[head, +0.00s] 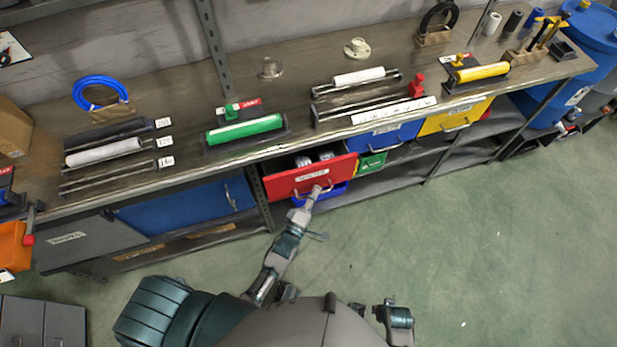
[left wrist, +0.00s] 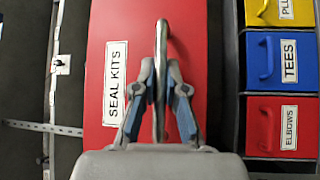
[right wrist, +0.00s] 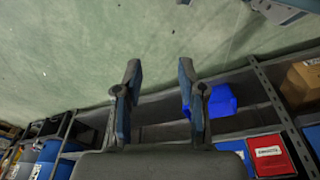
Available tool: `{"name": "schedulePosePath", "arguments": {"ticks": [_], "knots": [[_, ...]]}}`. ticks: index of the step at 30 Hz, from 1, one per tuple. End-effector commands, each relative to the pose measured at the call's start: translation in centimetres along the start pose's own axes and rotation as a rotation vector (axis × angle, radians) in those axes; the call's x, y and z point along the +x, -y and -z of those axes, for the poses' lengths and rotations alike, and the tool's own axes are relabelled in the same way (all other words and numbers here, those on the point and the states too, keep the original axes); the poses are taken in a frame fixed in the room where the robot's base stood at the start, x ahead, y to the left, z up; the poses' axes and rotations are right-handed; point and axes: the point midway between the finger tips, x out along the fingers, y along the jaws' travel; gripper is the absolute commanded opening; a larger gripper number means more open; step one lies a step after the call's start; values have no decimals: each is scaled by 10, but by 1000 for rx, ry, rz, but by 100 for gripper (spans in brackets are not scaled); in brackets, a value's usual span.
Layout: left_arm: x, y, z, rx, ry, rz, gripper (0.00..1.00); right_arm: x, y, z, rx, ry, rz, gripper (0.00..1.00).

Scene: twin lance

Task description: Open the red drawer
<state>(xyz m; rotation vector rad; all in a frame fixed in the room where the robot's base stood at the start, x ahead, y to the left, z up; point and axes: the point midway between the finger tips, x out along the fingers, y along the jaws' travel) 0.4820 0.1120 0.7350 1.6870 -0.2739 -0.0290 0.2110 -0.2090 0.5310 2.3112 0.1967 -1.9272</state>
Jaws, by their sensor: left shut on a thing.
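The red drawer (head: 285,184) is under the workbench in the head view, pulled partly out, with items showing inside behind its front. Its front fills the middle of the left wrist view (left wrist: 104,50), with a white "SEAL KITS" label and a metal handle (left wrist: 161,40). My left gripper (left wrist: 160,95) is shut on that handle, one finger on each side; it also shows at the drawer front in the head view (head: 315,191). My right gripper (right wrist: 158,72) is open and empty, away from the drawer; its arm shows low in the head view (head: 398,318).
A blue bin (head: 332,193) sits below the red drawer, and a green box (head: 372,163) is to its right. Blue (head: 385,134) and yellow (head: 455,116) drawers are further right. Rollers and rods lie on the workbench (head: 225,80). The green floor (head: 480,240) in front is clear.

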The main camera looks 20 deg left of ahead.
Motion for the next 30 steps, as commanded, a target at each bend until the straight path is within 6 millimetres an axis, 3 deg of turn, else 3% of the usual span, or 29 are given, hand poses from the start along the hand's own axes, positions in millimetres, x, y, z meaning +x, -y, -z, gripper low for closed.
{"name": "schedulePosePath", "arguments": {"ticks": [6,13,21,30], "knots": [[-40,-8,-38,-1,3,13,0,31,1,-19,-4,15,1,40],[-68,-15,-67,-1,4,14,0,50,2,-33,-6,23,2,40],[-84,-18,-82,2,4,13,0,58,2,-41,-8,25,2,40],[-86,-18,-84,2,5,14,0,60,2,-42,-8,25,2,40]]}}
